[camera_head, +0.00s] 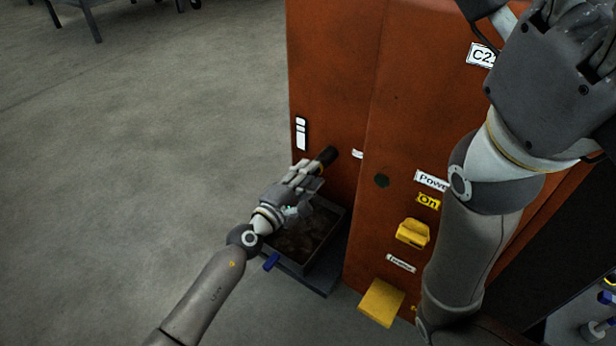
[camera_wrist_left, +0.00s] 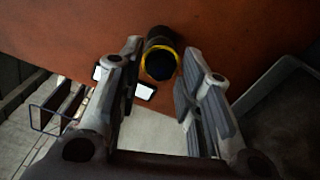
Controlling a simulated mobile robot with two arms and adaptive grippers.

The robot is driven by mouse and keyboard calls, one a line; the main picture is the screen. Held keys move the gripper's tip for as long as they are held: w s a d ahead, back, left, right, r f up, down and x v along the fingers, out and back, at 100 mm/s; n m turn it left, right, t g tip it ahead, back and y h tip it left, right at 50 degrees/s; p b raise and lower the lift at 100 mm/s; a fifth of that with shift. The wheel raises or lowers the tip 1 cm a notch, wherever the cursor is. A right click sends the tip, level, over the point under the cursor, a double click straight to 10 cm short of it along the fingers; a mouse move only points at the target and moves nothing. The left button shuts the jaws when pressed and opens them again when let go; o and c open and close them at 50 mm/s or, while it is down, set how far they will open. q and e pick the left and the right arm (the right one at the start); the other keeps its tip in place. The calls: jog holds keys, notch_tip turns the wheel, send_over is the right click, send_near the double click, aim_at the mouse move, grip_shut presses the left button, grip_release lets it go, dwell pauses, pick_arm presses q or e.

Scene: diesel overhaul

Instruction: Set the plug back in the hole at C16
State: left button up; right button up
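A black cylindrical plug (camera_head: 327,156) stands out from the lower part of the orange cabinet (camera_head: 335,75). In the left wrist view the plug (camera_wrist_left: 160,58) shows a yellow ring at its near end. My left gripper (camera_head: 311,172) is open, its fingers pointing at the cabinet. In the wrist view its fingertips (camera_wrist_left: 162,62) lie on either side of the plug, with no clear grip on it. A small white label (camera_head: 358,154) is beside the plug; its text is unreadable. The plug's inner end is hidden. My right gripper (camera_head: 560,75) is close to the head camera, its fingers unclear.
An open dark bin (camera_head: 345,222) stands on the floor below my left gripper. Yellow parts (camera_head: 412,233) stick out of the cabinet at right. A dark round spot (camera_head: 381,180) is on the panel.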

pick_arm(q)
jog(key=shift+o, duration=0.7)
jog(key=shift+s+a, duration=0.1)
